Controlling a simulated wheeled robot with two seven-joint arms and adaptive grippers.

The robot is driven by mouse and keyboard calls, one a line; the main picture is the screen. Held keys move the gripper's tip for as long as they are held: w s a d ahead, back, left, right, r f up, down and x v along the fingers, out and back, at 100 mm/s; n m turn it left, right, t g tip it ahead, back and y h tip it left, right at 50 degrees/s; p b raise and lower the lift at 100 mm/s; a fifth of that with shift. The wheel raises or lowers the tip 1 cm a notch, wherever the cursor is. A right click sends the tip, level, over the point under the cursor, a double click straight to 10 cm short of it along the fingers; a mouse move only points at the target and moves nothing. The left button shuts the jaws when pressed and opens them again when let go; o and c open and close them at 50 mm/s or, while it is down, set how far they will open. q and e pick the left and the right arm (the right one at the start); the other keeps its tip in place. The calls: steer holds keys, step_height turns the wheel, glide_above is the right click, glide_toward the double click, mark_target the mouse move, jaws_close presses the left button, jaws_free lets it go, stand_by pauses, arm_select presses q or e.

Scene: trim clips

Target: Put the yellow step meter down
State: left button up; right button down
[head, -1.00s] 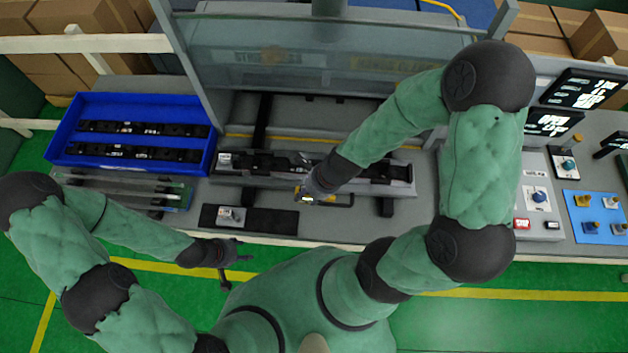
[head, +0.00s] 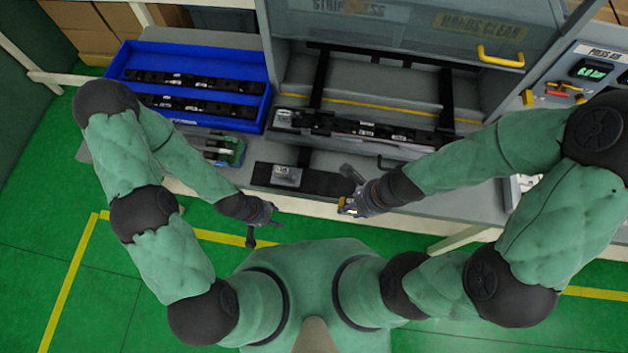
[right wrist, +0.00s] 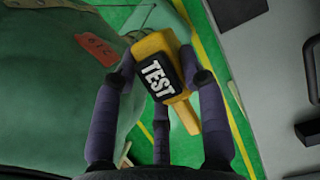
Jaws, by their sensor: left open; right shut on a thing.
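The yellow step meter (right wrist: 182,62) has a black face marked TEST and fills the middle of the right wrist view. My right gripper (right wrist: 162,80) is shut on it, with fingers on both sides of its body. In the head view the right gripper (head: 350,203) holds the meter (head: 344,208), mostly hidden by the fingers, near the bench's front edge, just right of and below the black mat (head: 325,184). My left gripper (head: 264,224) is open and empty in front of the bench, over the green floor.
A small silver device (head: 286,176) sits on the mat's left part. A fixture with a black trim strip (head: 365,130) lies behind the mat. A blue tray (head: 190,112) with dark strips stands at the left. A raised clear guard with a yellow handle (head: 500,58) is above the fixture.

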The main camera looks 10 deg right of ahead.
steer(key=w+f+b, duration=0.1)
steer(key=w+f, duration=0.2)
steer(key=w, duration=0.1)
steer(key=w+a+f+b, duration=0.1)
steer(key=w+f, duration=0.2)
steer(key=w, duration=0.1)
steer(key=w+f+b, duration=0.1)
steer(key=w+f, duration=0.2)
steer(key=w, duration=0.2)
steer(key=shift+w+a+f, duration=0.1)
steer(key=shift+a+f, duration=0.2)
steer(key=shift+f, duration=0.05)
steer(key=shift+w+f+b, duration=0.1)
steer(key=shift+f+b, duration=1.05)
steer(key=shift+f, duration=0.4)
steer(key=shift+f, duration=0.15)
steer(key=c, duration=0.7)
jaws_free()
